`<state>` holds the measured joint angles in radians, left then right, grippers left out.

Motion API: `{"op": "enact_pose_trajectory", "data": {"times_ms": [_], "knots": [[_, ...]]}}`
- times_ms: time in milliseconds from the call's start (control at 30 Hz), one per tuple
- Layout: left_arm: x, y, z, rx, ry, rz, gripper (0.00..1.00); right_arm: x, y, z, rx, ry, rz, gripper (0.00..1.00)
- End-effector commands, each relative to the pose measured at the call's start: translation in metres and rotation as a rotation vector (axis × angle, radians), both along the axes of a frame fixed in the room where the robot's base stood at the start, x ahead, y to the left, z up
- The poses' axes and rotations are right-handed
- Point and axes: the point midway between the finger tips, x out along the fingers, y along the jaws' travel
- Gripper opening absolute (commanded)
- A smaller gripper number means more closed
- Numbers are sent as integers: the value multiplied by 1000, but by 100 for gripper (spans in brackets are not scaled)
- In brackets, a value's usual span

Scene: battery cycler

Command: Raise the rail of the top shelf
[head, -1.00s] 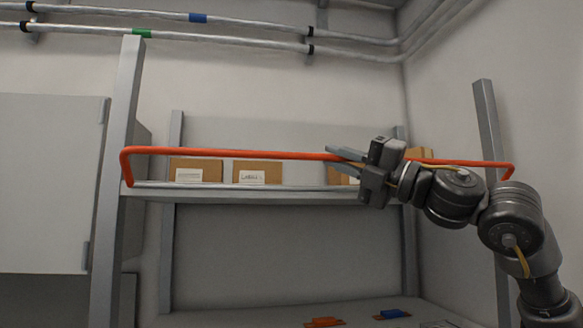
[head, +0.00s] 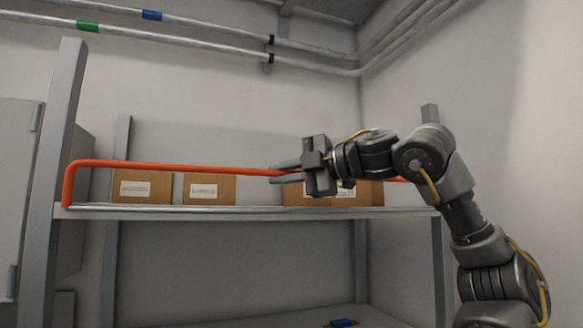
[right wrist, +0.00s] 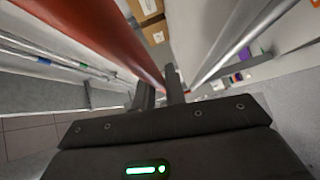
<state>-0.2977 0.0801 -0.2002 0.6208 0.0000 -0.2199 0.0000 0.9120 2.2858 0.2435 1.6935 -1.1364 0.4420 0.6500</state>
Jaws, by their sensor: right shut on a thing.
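The orange-red rail (head: 180,167) runs lengthwise above the front edge of the top shelf (head: 230,213). Its left end bends down toward the shelf beside the left post. Its right part is mostly hidden behind my right arm. My right gripper (head: 286,173) is shut on the rail near its middle, one finger above and one below it. In the right wrist view the rail (right wrist: 105,38) runs down to the fingers (right wrist: 160,92). My left gripper is not in view.
Cardboard boxes (head: 143,187) with white labels stand on the shelf behind the rail. Grey posts (head: 52,180) stand at the shelf's sides. A grey cabinet (head: 15,190) is at far left. Pipes (head: 200,35) run along the wall above. A blue item (head: 342,323) lies on the lower surface.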

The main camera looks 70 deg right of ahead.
Motion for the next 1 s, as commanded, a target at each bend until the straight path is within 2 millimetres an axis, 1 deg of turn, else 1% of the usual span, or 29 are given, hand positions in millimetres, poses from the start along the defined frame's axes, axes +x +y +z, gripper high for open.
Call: {"op": "enact_pose_trajectory", "data": {"times_ms": [33,200,633,667,800,1000], "knots": [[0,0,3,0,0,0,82,3,0,2,9,8,3,0],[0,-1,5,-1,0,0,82,7,0,1,32,25,10,0],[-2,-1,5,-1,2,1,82,8,0,1,38,28,12,0],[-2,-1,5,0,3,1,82,8,0,1,38,27,12,15],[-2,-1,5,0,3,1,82,8,0,0,38,28,12,33],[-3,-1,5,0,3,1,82,8,0,0,37,29,12,34]]}}
